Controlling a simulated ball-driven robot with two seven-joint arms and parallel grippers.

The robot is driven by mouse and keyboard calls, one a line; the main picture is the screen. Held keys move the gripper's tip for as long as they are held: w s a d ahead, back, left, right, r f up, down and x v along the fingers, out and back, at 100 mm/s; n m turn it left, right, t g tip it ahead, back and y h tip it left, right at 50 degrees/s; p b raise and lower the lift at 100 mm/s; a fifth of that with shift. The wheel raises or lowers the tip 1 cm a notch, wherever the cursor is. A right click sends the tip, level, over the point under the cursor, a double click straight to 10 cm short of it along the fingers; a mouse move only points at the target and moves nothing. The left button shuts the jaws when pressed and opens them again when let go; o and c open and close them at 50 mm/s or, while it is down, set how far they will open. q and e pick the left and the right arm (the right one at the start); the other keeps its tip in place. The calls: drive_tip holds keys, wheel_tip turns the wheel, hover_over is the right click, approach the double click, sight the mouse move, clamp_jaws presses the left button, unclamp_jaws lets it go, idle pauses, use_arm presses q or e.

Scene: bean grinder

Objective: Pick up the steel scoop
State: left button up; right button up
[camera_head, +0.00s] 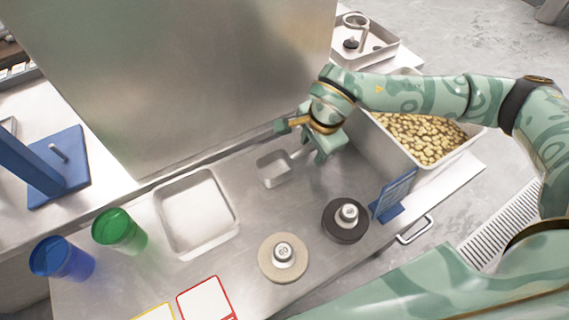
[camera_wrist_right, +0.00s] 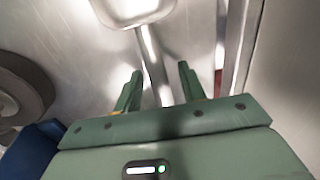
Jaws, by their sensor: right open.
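The steel scoop lies on the metal counter (camera_head: 232,262), its square bowl (camera_head: 274,170) to the left and its handle pointing up and right toward my right gripper (camera_head: 314,154). In the right wrist view, the scoop's bowl (camera_wrist_right: 133,8) is cut by the top edge. Its handle (camera_wrist_right: 151,58) runs down between the two fingers of my right gripper (camera_wrist_right: 159,80). The fingers are open, one on each side of the handle, with gaps showing. The handle's far end is hidden by the gripper. My left gripper is not in view.
A bin of beans (camera_head: 420,138) stands right of my gripper, and a steel wall (camera_head: 200,80) rises behind. A white tray (camera_head: 197,213), green cup (camera_head: 119,231), blue cup (camera_head: 62,259), beige disc (camera_head: 270,262), black disc (camera_head: 343,226) and blue stand (camera_head: 394,196) occupy the counter.

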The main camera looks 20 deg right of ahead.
clamp_jaws()
drive_tip(key=shift+r, duration=0.1)
